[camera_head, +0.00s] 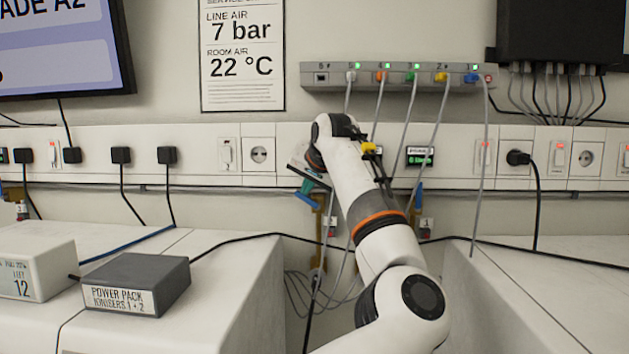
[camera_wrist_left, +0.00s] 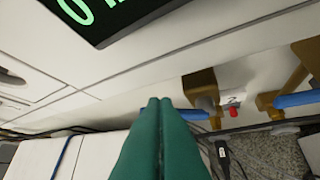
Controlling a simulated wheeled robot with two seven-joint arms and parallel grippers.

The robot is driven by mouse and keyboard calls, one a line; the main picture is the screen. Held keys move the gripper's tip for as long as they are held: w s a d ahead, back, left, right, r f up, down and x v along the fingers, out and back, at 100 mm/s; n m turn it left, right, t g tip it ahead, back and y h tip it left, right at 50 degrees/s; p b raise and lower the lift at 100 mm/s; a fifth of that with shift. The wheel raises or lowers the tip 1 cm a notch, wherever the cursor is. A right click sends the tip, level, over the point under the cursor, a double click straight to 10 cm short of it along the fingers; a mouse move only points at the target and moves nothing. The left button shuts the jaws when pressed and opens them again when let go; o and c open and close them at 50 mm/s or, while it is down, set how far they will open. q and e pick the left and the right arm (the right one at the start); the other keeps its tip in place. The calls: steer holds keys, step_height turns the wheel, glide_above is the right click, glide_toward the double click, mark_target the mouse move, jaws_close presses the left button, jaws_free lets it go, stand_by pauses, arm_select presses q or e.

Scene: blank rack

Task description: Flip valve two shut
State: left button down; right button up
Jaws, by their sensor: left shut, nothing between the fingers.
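In the head view my left gripper (camera_head: 307,190) is at the wall below the socket trunking, its fingers together and pointing down. It is just above a brass valve (camera_head: 319,222) with a small tag (camera_head: 330,222) beside it. In the left wrist view the green fingers (camera_wrist_left: 160,103) are shut and empty. The brass valve body (camera_wrist_left: 201,88) is right of their tips; its blue handle (camera_wrist_left: 193,114) is partly hidden behind them. I cannot tell whether they touch. A small red part (camera_wrist_left: 234,111) sits beside the valve. My right gripper is not in view.
A second brass valve with a blue handle (camera_head: 418,196) and tag (camera_head: 427,224) is to the right. A grey power pack (camera_head: 137,285) and a white box (camera_head: 34,267) stand on the left bench.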

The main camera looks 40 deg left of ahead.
arm_select(q)
steer(key=shift+s+a+f+n+t+h, duration=0.3)
steer(key=shift+s+a+f+n+h, duration=0.1)
steer(key=shift+s+a+f, duration=0.15)
steer(key=shift+a+r, duration=0.1)
steer(key=shift+r, duration=0.05)
steer(key=shift+r+p, duration=0.75)
steer(key=shift+p, duration=0.05)
